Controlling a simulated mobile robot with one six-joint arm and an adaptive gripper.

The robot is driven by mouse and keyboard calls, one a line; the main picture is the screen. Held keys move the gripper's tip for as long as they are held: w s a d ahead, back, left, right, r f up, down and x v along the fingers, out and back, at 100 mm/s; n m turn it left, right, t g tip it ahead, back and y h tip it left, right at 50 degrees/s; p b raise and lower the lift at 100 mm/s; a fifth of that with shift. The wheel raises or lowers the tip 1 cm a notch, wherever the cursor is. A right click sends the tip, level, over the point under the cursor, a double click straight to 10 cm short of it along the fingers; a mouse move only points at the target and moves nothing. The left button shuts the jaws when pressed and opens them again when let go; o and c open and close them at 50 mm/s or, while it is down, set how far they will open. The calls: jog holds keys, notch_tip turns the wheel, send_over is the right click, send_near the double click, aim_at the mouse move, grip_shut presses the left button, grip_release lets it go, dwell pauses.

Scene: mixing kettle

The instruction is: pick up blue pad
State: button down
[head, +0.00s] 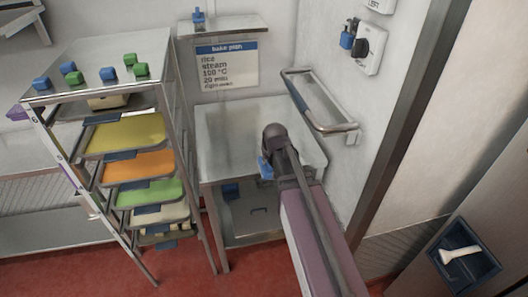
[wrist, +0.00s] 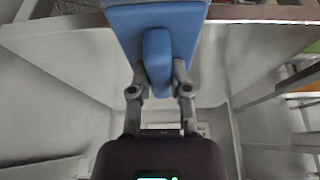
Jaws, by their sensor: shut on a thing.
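The blue pad (wrist: 188,28) fills the top middle of the wrist view, with a raised blue grip on its near face. My gripper (wrist: 157,78) is shut on that grip, one finger on each side. In the head view my gripper (head: 267,163) is over the metal table (head: 225,130), and a small part of the blue pad (head: 264,169) shows at its left side. My arm hides the rest of the pad there. I cannot tell whether the pad touches the table.
A rack (head: 165,60) of coloured trays stands on the left, with several blue and green blocks on top. A wall rail (head: 320,105) is right of the table. A box with a black knob (head: 363,48) is above it. A blue holder (head: 465,262) is at lower right.

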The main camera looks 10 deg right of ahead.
jog(key=shift+s+d+r, duration=0.1)
jog(key=shift+s+d, duration=0.05)
jog(key=shift+s, duration=0.8)
dwell(0.5)
jog(key=shift+a+r, duration=0.15)
jog(key=shift+a, duration=0.95)
jog(key=w, duration=0.4)
jog(key=w+f, duration=0.1)
jog(key=w, duration=0.4)
jog(key=w+b, duration=0.1)
jog(key=w, duration=0.4)
jog(key=shift+w+f, duration=0.2)
jog(key=shift+w, duration=0.05)
jog(key=shift+w, duration=0.15)
